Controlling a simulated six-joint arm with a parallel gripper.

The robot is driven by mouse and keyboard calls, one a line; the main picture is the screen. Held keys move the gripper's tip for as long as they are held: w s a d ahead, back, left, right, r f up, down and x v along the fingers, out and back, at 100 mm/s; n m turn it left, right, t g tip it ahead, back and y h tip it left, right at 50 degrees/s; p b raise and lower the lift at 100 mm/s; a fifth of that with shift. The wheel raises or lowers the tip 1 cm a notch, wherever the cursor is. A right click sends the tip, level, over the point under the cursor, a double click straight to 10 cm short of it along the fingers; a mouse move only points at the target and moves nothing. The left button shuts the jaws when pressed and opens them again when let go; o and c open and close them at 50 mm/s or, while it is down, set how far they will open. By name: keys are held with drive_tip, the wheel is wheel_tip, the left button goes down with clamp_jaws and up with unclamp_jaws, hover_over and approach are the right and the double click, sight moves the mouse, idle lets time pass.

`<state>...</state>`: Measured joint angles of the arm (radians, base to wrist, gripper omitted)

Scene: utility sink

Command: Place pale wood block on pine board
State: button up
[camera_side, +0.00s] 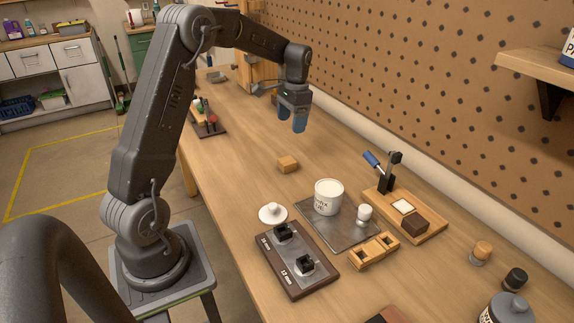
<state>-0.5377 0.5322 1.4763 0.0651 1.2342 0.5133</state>
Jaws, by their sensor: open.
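The pale wood block (288,165) is a small light-brown block resting on the bench, left of the metal tray. The pine board (433,231) appears to be the light wooden board at the right, carrying a black upright clamp with a blue handle, a white square and a dark brown block. My gripper (299,123) has blue fingers pointing down. It is open, with nothing visible in it, in the air above and beyond the block. The gap between its fingers is barely visible from this side.
A metal tray (338,235) holds a white tub (328,195) and a small white jar. A dark fixture plate (300,271), a white lid (272,214) and a slotted wooden holder (374,250) are nearby. A pegboard wall (430,90) bounds the right. Bench around the block is clear.

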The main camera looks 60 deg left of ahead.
sight(287, 160)
drive_tip(key=f, duration=0.4)
drive_tip(key=s+f, duration=0.1)
drive_tip(key=f, duration=0.9)
drive_tip(key=shift+s+a, duration=0.1)
drive_tip(key=shift+s, duration=0.05)
drive_tip(key=c, duration=1.1)
drive_tip(key=shift+o, duration=0.2)
drive_tip(key=shift+r, duration=0.15)
